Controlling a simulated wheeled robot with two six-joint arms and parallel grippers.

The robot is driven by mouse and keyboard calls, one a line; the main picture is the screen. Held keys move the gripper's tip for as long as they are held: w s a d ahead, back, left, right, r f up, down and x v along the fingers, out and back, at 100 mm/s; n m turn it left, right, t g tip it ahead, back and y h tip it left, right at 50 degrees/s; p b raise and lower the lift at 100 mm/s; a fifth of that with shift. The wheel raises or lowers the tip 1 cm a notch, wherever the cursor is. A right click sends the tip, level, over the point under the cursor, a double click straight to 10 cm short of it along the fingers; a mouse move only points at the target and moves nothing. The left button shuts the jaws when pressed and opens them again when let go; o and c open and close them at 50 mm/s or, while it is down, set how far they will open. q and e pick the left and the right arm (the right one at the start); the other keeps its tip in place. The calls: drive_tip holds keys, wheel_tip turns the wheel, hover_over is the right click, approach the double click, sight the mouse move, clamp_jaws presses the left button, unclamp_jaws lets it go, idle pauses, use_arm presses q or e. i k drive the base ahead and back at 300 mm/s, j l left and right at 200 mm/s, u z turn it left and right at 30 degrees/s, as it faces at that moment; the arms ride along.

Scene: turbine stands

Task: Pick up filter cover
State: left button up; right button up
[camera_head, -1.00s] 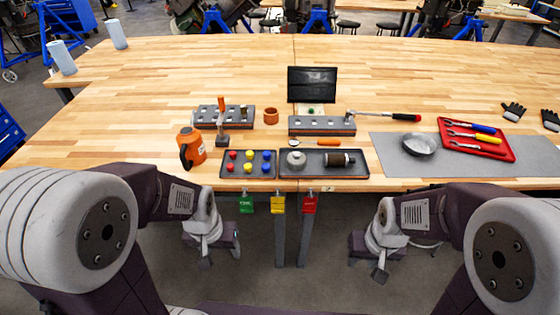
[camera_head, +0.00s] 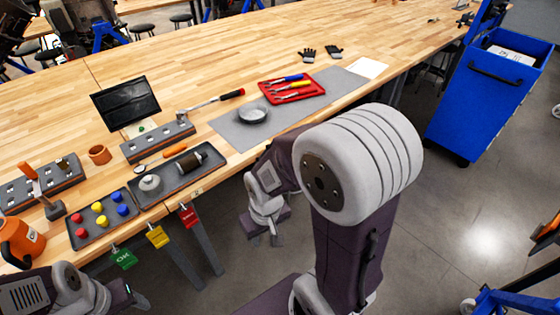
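A pale grey round lidded piece (camera_head: 149,183), which may be the filter cover, sits in the dark right-hand tray (camera_head: 168,187). A dark cylinder with a light end (camera_head: 190,162), perhaps the filter, lies beside it. A shallow silver round dish (camera_head: 252,114) rests on the grey mat. My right gripper (camera_head: 266,234) hangs below the table's front edge, apart from these things; its fingers are too small to read. My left gripper (camera_head: 132,300) is at the lower left edge, partly cut off, and its fingers are unclear. No object shows in either gripper.
A tray of red, yellow and blue knobs (camera_head: 101,221) is left of the dark tray. A dark screen (camera_head: 126,103) is behind. A blue cart (camera_head: 485,95) stands right of the table. The far tabletop is mostly clear.

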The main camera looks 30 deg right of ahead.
sight(152, 186)
drive_tip(key=z, duration=0.55)
drive_tip(key=k+z, duration=0.1)
drive_tip(key=z, duration=0.95)
drive_tip(key=l+z, duration=0.15)
drive_tip(key=z, duration=0.9)
drive_tip(key=l+z, duration=0.15)
drive_tip(key=z, duration=0.35)
drive_tip(key=l+z, duration=0.1)
drive_tip(key=z, duration=0.45)
drive_tip(key=l+z, duration=0.1)
drive_tip(key=z, duration=0.45)
drive_tip(key=u, duration=0.5)
drive_tip(key=k+u, duration=0.15)
drive_tip(key=u, duration=0.85)
drive_tip(key=k+j+u, duration=0.1)
drive_tip(key=u, duration=0.4)
drive_tip(key=j+u, duration=0.1)
drive_tip(key=u, duration=0.4)
drive_tip(key=j+u, duration=0.1)
drive_tip(key=u, duration=0.4)
drive_tip(key=k+j+u, duration=0.1)
drive_tip(key=u, duration=0.4)
drive_tip(key=j+u, duration=0.1)
drive_tip(key=u, duration=0.4)
